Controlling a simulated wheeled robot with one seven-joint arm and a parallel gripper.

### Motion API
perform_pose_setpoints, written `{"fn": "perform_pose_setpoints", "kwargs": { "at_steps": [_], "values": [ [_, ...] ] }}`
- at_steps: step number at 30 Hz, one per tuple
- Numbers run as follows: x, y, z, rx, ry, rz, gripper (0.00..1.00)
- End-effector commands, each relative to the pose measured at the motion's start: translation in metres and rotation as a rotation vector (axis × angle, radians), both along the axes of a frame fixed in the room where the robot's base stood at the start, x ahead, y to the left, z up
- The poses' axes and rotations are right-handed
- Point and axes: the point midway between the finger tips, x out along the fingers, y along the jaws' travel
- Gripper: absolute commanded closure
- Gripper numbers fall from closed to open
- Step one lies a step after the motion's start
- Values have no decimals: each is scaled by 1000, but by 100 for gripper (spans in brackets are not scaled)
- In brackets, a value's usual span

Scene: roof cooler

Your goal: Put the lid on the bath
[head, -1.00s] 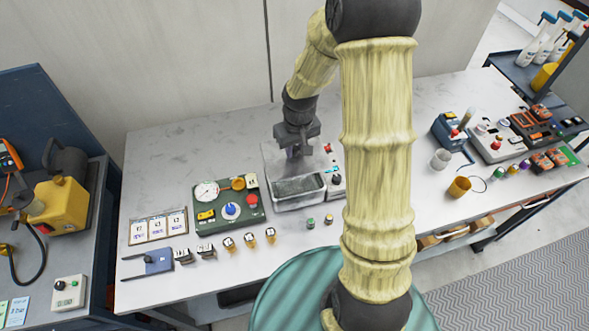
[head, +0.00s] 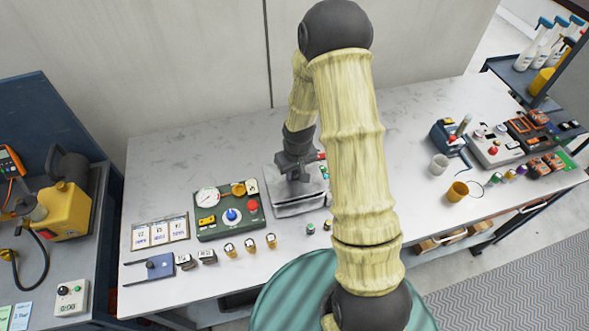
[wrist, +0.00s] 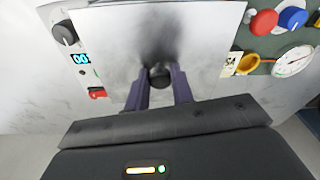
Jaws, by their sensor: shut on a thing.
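The lid (wrist: 205,50) is a flat pale metal plate with a dark round knob (wrist: 160,76). My gripper (wrist: 160,86) is shut on the knob, one finger on each side, in the wrist view. In the head view my gripper (head: 297,178) is over the bath (head: 300,208), a grey metal box on the bench. The lid (head: 312,186) lies level over the bath's top and hides its opening. Whether the lid rests fully on the rim or sits slightly above it, I cannot tell. The bath's control panel (wrist: 80,60) shows beside the lid in the wrist view.
A green panel with a gauge (head: 228,212) stands close to the left of the bath. Several small vials (head: 250,245) and two small caps stand in front. A grey cup (head: 439,164) and an orange cup (head: 457,191) stand to the right. The bench behind the bath is clear.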

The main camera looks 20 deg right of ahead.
Motion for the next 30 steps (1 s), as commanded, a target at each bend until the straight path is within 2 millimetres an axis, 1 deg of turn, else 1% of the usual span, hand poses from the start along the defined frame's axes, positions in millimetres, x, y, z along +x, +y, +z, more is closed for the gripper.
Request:
{"fn": "perform_pose_setpoints", "kwargs": {
  "at_steps": [8,22,26,27,29,30],
  "values": [
    [1,0,-1,0,-3,0,100],
    [1,1,-14,-1,-2,2,100],
    [1,0,-13,-1,-3,2,100],
    [0,0,-13,-1,-2,1,71],
    [0,0,-13,-1,-2,1,59],
    [0,0,-13,-1,-2,1,55]
  ]
}}
